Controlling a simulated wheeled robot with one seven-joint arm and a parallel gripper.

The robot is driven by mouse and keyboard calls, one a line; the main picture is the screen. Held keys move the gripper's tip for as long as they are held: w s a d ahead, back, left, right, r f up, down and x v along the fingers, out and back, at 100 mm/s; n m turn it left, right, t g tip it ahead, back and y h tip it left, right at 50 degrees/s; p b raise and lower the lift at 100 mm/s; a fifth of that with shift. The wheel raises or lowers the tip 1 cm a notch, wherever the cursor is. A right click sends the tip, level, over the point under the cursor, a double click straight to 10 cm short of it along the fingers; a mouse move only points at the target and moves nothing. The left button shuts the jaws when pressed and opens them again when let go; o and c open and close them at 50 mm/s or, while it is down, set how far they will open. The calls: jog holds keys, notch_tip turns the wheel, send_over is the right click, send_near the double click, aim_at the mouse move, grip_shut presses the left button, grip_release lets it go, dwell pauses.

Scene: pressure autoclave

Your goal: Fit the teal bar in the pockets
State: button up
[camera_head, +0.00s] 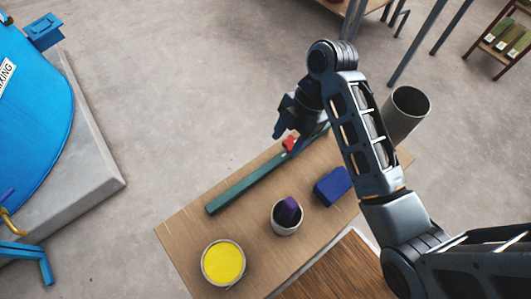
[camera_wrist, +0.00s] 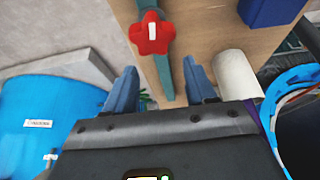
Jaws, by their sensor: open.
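The teal bar (camera_head: 240,187) lies lengthwise along the far edge of a wooden table, with a red star-shaped knob (camera_head: 290,143) on it. In the wrist view the bar (camera_wrist: 163,76) runs between the fingers, with the red knob (camera_wrist: 151,33) just ahead of them. My gripper (camera_head: 288,134) is open over the bar beside the knob. The wrist view shows my gripper's blue fingers (camera_wrist: 160,68) apart, one each side of the bar; contact cannot be told. Blue brackets (camera_head: 42,32) and (camera_head: 38,262) stand beside the blue vessel (camera_head: 30,110); whether they are the pockets is unclear.
The table (camera_head: 180,229) also holds a yellow-filled tin (camera_head: 223,262), a cup (camera_head: 286,226) with a purple item, and a blue block (camera_head: 332,187). A grey cylinder (camera_head: 406,107) is at the right. Bare floor separates the table from the vessel's concrete plinth (camera_head: 100,165).

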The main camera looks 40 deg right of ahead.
aim_at(275, 162)
jog(key=shift+b+x, duration=1.2)
jog(key=shift+x, duration=0.1)
jog(key=shift+a+x, duration=0.25)
jog(key=shift+x, duration=2.3)
jog(key=shift+r, duration=0.15)
jog(key=shift+c, duration=0.3)
grip_shut()
jog(key=shift+w, duration=0.1)
